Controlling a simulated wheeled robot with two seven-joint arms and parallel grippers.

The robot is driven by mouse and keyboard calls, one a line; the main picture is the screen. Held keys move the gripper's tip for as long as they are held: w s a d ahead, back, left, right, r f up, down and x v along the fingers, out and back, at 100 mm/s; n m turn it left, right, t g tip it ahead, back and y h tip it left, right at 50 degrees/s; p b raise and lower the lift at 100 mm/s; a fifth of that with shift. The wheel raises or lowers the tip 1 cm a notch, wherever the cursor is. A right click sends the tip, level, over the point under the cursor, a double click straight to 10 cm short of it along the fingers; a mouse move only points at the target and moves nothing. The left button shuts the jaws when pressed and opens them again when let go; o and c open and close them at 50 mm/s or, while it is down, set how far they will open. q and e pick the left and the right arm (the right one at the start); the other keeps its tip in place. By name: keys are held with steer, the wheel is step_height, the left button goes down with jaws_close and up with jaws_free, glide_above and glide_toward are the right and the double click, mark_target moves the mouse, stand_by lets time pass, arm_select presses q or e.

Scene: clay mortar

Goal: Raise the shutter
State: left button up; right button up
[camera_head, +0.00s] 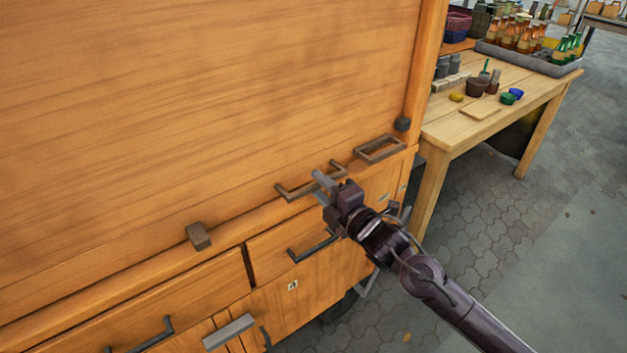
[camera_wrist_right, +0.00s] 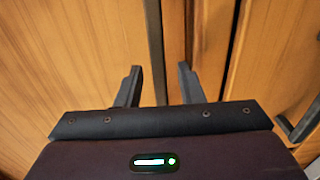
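The shutter (camera_head: 210,100) is a large wooden panel on the cart front, its lower edge down near the ledge above the drawers. A dark bar handle (camera_head: 290,193) is on its lower right part. My right gripper (camera_head: 322,187) is at the right end of this handle, partly covering it. In the right wrist view its two fingers (camera_wrist_right: 158,85) are apart. A dark bar (camera_wrist_right: 154,50), seemingly the handle, runs between them, nearer the left finger; contact cannot be told. My left gripper is not in view.
A dark rectangular frame (camera_head: 380,149) sits right of the handle. A drawer handle (camera_head: 313,247) is just below my gripper. A small block (camera_head: 198,236) is on the ledge. A wooden table (camera_head: 490,115) with bottles and bowls stands at the right, above open paving (camera_head: 490,210).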

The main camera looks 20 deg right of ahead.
steer(key=shift+x, duration=1.55)
steer(key=shift+c, duration=0.2)
jaws_close()
